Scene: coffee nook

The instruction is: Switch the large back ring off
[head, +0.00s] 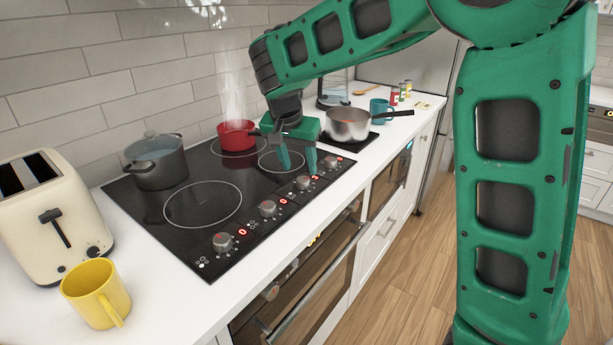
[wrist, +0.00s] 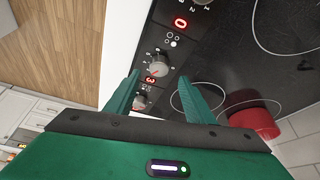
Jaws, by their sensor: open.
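The black cooktop (head: 165,225) has a row of knobs along its front edge. My gripper (head: 298,160) is open and points down over its right part, above the third knob from the left (head: 303,181). In the wrist view this knob (wrist: 158,63) lies just beyond and between the parted fingertips (wrist: 158,76), with no clear contact. The red display beside it reads 3 (wrist: 150,79). The two left displays read 0. A steaming red pot (head: 236,133) stands on the back right ring (head: 238,154). A grey lidded pot (head: 157,165) covers the back left ring.
A steel saucepan (head: 347,125) stands right of the cooktop, near my gripper, its handle pointing right. A teal mug (head: 379,111) is behind it. A toaster (head: 45,215) and a yellow mug (head: 95,293) stand at the left. The front left ring (head: 202,204) is bare.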

